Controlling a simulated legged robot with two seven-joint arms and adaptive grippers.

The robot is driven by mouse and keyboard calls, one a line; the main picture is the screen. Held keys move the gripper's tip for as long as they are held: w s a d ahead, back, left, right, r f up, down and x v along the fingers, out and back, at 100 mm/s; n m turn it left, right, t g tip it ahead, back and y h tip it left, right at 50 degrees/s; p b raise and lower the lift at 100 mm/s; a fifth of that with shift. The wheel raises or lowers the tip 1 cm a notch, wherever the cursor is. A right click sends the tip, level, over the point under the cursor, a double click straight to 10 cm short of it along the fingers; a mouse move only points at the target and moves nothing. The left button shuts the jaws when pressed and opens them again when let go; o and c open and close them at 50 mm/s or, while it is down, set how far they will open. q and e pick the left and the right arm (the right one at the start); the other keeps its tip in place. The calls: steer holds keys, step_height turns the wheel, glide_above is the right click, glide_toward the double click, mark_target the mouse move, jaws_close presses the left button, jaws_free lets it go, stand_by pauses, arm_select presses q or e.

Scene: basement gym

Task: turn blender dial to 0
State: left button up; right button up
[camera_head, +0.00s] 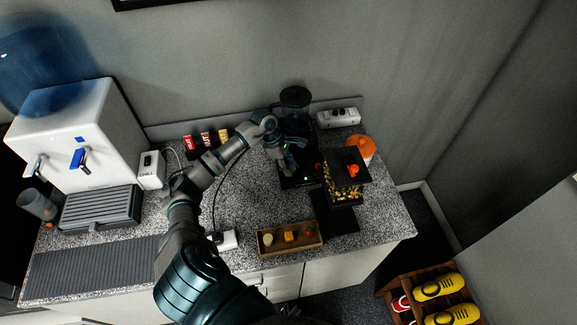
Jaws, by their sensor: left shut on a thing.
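The blender (296,98) stands at the back of the counter against the wall, with a dark jar and a black base. A small green light and a red spot show on the front of its base. My left arm reaches across the counter, and my left gripper (289,168) is at the front of the blender base, shut on what looks like the dial. The gripper covers the dial, so its setting cannot be read. My right gripper is not in view.
A black-lidded container of yellow pieces (343,190) and an orange-lidded jar (361,147) stand right of the blender. A wooden tray (290,249) lies in front. A water dispenser (75,130), small cans (206,139) and a power strip (338,117) are also on the counter.

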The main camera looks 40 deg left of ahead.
arm_select(q)
steer(key=shift+f+n+t, duration=0.1)
steer(key=shift+n+t, duration=0.2)
steer(key=shift+n, duration=0.5)
steer(key=n+t+b, duration=0.1)
steer(key=n, duration=0.2)
steer(key=shift+s+d+y, duration=0.1)
steer(key=shift+d+y, duration=0.05)
steer(key=shift+y, duration=0.25)
steer(key=shift+n, duration=0.4)
steer(key=shift+n+y+b, duration=0.3)
steer(key=shift+n, duration=0.1)
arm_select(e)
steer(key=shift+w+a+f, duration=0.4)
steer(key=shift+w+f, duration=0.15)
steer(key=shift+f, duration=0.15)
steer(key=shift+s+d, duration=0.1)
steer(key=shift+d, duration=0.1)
arm_select(q)
steer(key=o, duration=1)
steer(key=shift+c, duration=0.2)
steer(key=shift+o, duration=0.9)
steer(key=shift+w+d, duration=0.1)
steer(key=shift+w, duration=0.1)
